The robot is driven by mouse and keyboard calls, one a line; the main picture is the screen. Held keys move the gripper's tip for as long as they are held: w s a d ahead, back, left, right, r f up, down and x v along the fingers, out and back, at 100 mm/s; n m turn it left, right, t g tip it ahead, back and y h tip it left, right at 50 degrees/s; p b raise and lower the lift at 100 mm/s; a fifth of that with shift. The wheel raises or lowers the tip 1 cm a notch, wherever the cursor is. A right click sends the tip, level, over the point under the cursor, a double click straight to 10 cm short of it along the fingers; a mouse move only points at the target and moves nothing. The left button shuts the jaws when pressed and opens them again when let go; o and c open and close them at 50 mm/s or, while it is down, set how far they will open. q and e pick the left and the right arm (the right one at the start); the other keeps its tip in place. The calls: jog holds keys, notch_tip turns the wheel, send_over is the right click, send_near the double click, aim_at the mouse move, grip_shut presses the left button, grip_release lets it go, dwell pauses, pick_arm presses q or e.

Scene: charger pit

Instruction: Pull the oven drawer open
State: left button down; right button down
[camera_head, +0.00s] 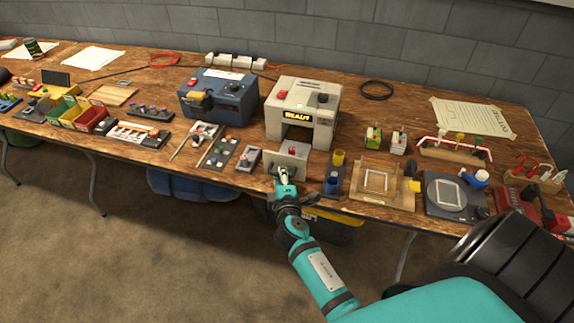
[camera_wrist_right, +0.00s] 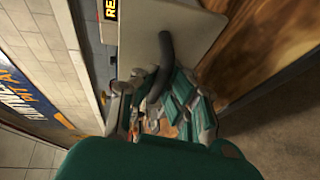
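The oven (camera_head: 313,98) is a cream box with a yellow-on-black label and a dark opening in its front, standing at the middle of the bench. Its drawer front (camera_head: 298,160) is a pale upright panel that stands out ahead of the oven body. In the right wrist view the panel (camera_wrist_right: 190,30) carries a dark curved handle (camera_wrist_right: 165,52). My right gripper (camera_head: 284,174) is at the handle, its fingers close about it; the exact contact is partly hidden. My left gripper is not in view.
A blue device (camera_head: 219,97) stands left of the oven. A small grey switch box (camera_head: 248,158) is close left of the drawer, and yellow and blue cups (camera_head: 333,184) are close right. The space ahead of the bench edge is free apart from my arm.

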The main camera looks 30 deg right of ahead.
jog(key=shift+s+a, duration=0.35)
jog(key=shift+w+d, duration=0.1)
jog(key=c, duration=1.4)
grip_release()
jog(key=v, duration=0.7)
jog(key=shift+s, duration=0.25)
